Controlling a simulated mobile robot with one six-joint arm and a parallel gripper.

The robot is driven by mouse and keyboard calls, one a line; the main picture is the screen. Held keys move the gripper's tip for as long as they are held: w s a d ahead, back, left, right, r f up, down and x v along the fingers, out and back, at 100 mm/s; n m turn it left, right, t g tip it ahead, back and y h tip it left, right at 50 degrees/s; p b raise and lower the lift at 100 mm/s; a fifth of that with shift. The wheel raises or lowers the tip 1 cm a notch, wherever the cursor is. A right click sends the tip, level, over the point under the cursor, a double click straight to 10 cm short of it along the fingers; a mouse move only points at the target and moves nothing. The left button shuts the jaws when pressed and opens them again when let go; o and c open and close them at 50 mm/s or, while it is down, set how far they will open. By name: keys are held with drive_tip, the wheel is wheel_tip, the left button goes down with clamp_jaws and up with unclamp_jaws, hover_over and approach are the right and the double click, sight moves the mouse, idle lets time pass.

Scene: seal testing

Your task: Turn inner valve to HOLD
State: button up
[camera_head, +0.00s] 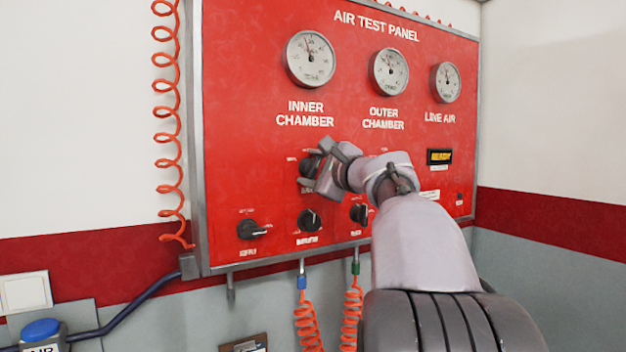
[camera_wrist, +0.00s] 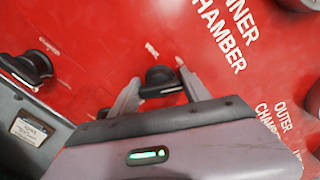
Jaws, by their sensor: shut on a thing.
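The inner valve knob (camera_head: 308,166) is black and sits on the red air test panel (camera_head: 260,150), below the words INNER CHAMBER. My gripper (camera_head: 316,172) is at this knob and partly covers it in the head view. In the wrist view the knob (camera_wrist: 160,77) sits between the two grey fingers of my gripper (camera_wrist: 159,84), one on each side, shut on it. Small white labels surround the knob, but they are too small or blurred to read, so I cannot tell which position it points to.
Three more knobs, supply (camera_head: 252,229), a middle one (camera_head: 309,220) and a right one (camera_head: 359,214), line the panel's lower part. Three gauges sit above. Orange coiled hoses (camera_head: 307,320) hang below, and another (camera_head: 168,120) hangs at the left edge.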

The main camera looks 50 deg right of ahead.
drive_tip(key=n+b, duration=0.3)
drive_tip(key=n, duration=0.2)
drive_tip(key=shift+f, duration=0.15)
drive_tip(key=shift+n, duration=0.3)
idle(0.4)
drive_tip(key=o, duration=1.4)
drive_tip(key=b+v, duration=0.3)
drive_tip(key=v, duration=1.4)
drive_tip(key=shift+s, duration=0.25)
drive_tip(key=shift+c, duration=0.6)
